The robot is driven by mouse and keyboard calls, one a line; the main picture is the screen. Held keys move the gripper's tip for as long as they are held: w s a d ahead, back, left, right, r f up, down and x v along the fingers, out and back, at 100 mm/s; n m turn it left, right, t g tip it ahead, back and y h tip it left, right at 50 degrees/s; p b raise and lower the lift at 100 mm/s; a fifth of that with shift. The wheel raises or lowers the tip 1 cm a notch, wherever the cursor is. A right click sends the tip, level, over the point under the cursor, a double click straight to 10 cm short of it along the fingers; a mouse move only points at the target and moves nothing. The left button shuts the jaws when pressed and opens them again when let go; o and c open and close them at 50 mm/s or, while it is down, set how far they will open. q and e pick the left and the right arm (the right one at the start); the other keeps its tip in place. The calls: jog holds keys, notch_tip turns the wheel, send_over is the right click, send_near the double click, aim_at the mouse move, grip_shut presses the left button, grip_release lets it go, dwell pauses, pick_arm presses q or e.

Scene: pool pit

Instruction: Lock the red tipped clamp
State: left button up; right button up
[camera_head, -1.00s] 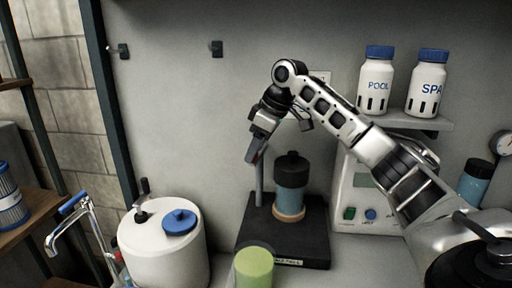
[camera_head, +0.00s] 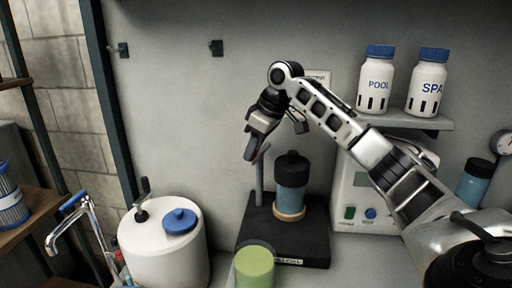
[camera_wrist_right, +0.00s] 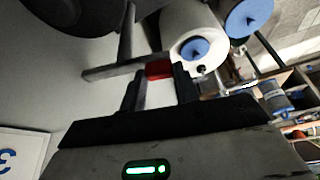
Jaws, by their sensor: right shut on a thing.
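The red tipped clamp shows in the right wrist view as a grey bar on a thin post, with a red tip (camera_wrist_right: 158,69) at its end. My right gripper (camera_wrist_right: 162,92) has its two dark fingers around the red tip and is shut on it. In the head view my right gripper (camera_head: 252,150) points down at the top of the thin grey post (camera_head: 259,180), and a little red shows beside the fingers. The post stands on a black base (camera_head: 300,250) with a blue, black-capped cylinder (camera_head: 291,185). My left gripper is out of view.
A white tank (camera_head: 150,255) with a blue cap stands left of the base. A green cylinder (camera_head: 254,268) stands in front. A white device (camera_head: 352,205) is behind my right arm, below a shelf with white bottles (camera_head: 376,80).

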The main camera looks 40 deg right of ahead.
jog(key=shift+w+d+r+m+g+h, duration=0.15)
jog(key=shift+w+m+h, duration=0.8)
jog(key=shift+m, duration=1.5)
jog(key=shift+w+d+f+m+g+h, duration=0.2)
jog(key=shift+w+m+h, duration=0.75)
jog(key=shift+m, duration=1.55)
jog(key=shift+w+r+m+g+h, duration=0.2)
jog(key=shift+w+m+h, duration=0.75)
jog(key=shift+m, duration=1.5)
jog(key=shift+w+d, duration=0.1)
jog(key=o, duration=1)
jog(key=v, duration=1.6)
jog(key=shift+d, duration=0.2)
